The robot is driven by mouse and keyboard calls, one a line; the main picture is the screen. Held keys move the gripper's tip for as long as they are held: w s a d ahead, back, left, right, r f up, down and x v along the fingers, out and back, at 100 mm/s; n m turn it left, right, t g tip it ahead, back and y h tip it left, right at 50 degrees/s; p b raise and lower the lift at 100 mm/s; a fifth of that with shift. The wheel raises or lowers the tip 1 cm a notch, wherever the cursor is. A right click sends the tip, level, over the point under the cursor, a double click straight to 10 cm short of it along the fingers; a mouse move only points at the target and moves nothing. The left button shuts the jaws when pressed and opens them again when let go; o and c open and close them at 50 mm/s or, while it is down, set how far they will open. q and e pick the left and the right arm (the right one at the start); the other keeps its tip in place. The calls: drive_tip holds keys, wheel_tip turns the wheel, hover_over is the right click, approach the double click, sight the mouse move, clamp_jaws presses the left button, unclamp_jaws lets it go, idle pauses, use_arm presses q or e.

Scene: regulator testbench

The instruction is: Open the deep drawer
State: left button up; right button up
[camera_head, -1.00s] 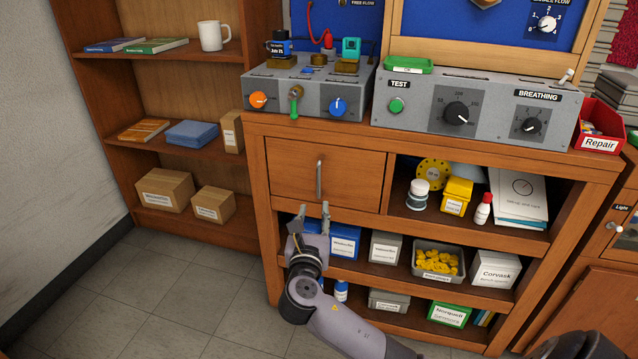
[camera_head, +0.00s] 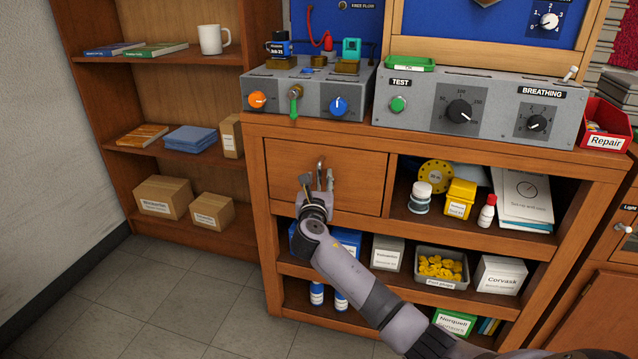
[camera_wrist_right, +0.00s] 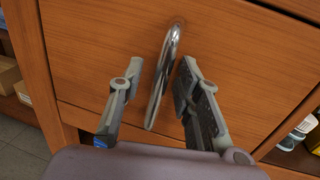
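The deep drawer (camera_head: 285,172) is a wooden drawer front at the upper left of the bench cabinet, and it looks shut. Its vertical metal handle (camera_head: 320,166) is partly hidden by my right gripper (camera_head: 318,183). In the right wrist view the handle (camera_wrist_right: 164,75) stands between the two open fingers of my right gripper (camera_wrist_right: 158,95). A gap shows on each side of the handle, so the fingers do not appear to touch it. My left gripper is in neither current view.
Open shelves right of and below the drawer hold bottles, boxes and a bin of yellow plugs (camera_head: 441,267). Grey control boxes (camera_head: 478,105) stand on the cabinet top. A bookshelf (camera_head: 180,60) stands at left. The floor (camera_head: 190,290) in front is clear.

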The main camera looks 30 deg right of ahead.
drive_tip(key=shift+c, duration=0.4)
clamp_jaws()
idle(0.6)
